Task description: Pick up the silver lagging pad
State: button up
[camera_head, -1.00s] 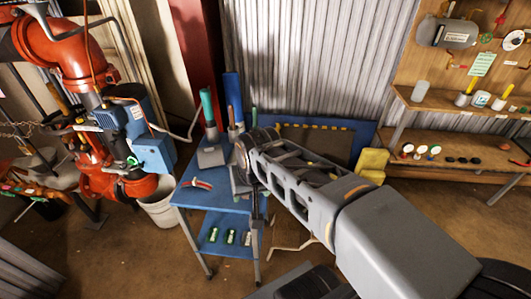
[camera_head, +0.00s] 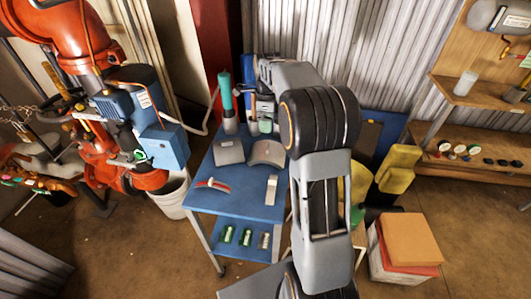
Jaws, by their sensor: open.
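Two grey curved pads lie side by side on the blue trolley top (camera_head: 240,190). I cannot tell for sure which is the silver lagging pad. My gripper (camera_head: 263,108) is beyond the pads, near the trolley's back edge, apart from both. It is small and partly hidden by my forearm; it is open and I see nothing held in it.
A teal-handled tool (camera_head: 225,95) stands upright at the trolley's back. Red-handled pliers (camera_head: 213,185) and a pale flat strip (camera_head: 271,190) lie in front of the pads. Boxes (camera_head: 410,240) and yellow pads (camera_head: 398,168) are right.

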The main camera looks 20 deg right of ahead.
send_over(267, 146)
jog(key=f, duration=0.5)
jog(key=shift+d, duration=0.25)
jog(key=shift+a+f, duration=0.15)
jog(key=shift+f, duration=2.8)
jog(key=shift+c, duration=0.2)
jog(key=c, duration=0.9)
